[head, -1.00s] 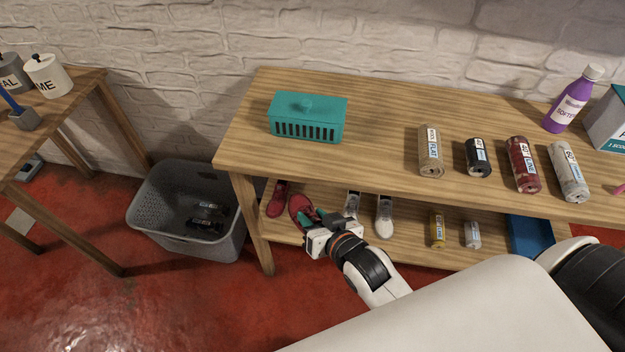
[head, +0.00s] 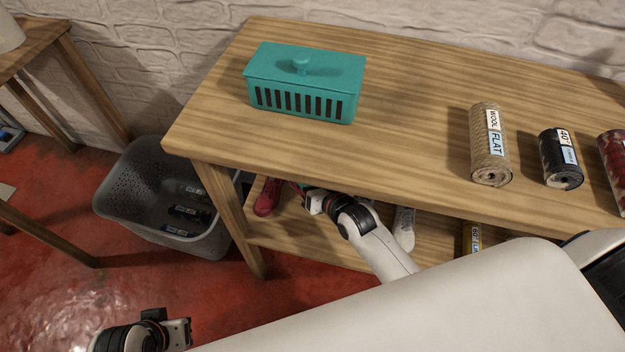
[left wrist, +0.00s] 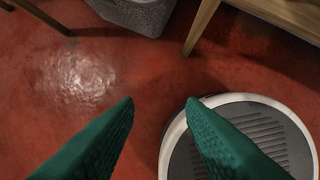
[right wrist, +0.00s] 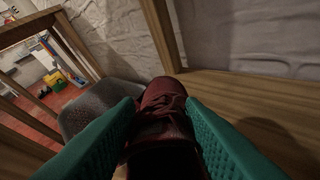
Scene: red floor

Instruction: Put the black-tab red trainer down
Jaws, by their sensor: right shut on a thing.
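A dark red trainer (right wrist: 162,112) fills the space between the fingers of my right gripper (head: 303,190) in the right wrist view. The fingers are shut on its sides; its toe points away and its heel end is dark. I cannot make out its tab, or whether its sole touches the shelf. In the head view this gripper is at the left part of the lower shelf (head: 345,247), below the tabletop edge. A red trainer (head: 267,198) shows at the shelf's left end. My left gripper (left wrist: 160,102) is open and empty above the floor.
A teal lidded box (head: 304,85) and several rolls, such as the wool one (head: 487,150), stand on the tabletop. A white shoe (head: 404,228) is right of my right gripper. A grey basket (head: 140,190) stands left of the table leg.

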